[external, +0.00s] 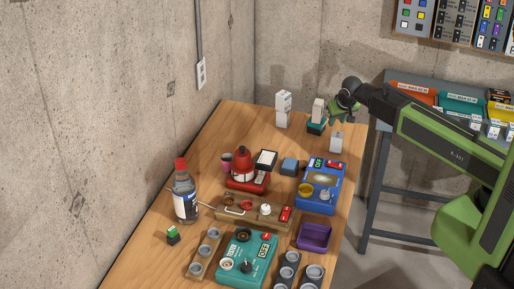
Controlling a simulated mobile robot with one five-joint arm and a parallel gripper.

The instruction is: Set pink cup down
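A small pink cup (226,164) shows on the wooden table (345,205), left of the red appliance and partly dark in colour. It appears to stand upright on the table top. My gripper (341,103) is at the far right edge of the table, well to the right of the pink cup and apart from it. The fingers are small and dark here, and I cannot tell whether they are open or shut. A white and dark teal block (318,116) is close beside the gripper; whether they touch is unclear.
A red appliance (243,170) is right of the cup, with a red-capped bottle (184,192) nearer left. White boxes (283,109) stand at the back. A blue panel (323,187), purple tray (314,237) and teal panel (246,259) fill the right and front. Bare wood lies around the back middle.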

